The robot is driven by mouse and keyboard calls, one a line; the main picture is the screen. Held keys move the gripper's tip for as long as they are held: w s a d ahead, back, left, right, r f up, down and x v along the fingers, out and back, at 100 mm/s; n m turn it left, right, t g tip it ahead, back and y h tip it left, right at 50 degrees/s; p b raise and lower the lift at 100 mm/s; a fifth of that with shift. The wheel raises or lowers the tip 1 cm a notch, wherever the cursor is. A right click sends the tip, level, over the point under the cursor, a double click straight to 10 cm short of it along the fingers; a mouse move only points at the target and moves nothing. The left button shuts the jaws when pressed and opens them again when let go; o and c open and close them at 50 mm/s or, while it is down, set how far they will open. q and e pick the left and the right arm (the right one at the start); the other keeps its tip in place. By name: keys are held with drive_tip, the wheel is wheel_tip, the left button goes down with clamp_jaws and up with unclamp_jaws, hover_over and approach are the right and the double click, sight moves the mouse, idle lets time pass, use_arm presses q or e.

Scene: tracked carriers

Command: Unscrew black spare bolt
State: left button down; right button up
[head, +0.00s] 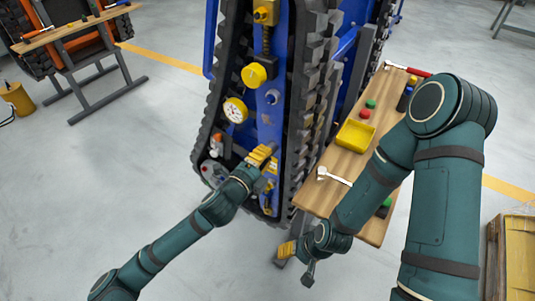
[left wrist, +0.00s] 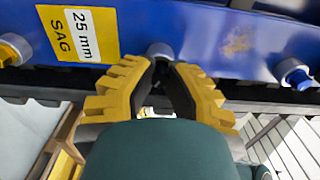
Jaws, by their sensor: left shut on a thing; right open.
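My left gripper (head: 266,153) reaches up to the blue side frame (head: 270,118) of the tracked carrier, between its tracks. In the left wrist view its yellow-and-black fingers (left wrist: 162,68) are shut on a bolt (left wrist: 160,49) that stands out of the blue frame. The bolt's visible end looks greyish, and the fingers hide part of it. My right gripper (head: 296,262) is open and empty, low beside the wooden bench.
The wooden bench (head: 325,195) at right carries a yellow tray (head: 355,135), a wrench (head: 334,177) and red and green pieces. A yellow gauge (head: 235,110) and yellow knob (head: 254,75) project from the carrier. A wooden crate (head: 520,255) stands lower right.

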use_arm(q)
drive_tip(key=c, duration=1.1)
unclamp_jaws()
drive_tip(key=shift+o, duration=0.2)
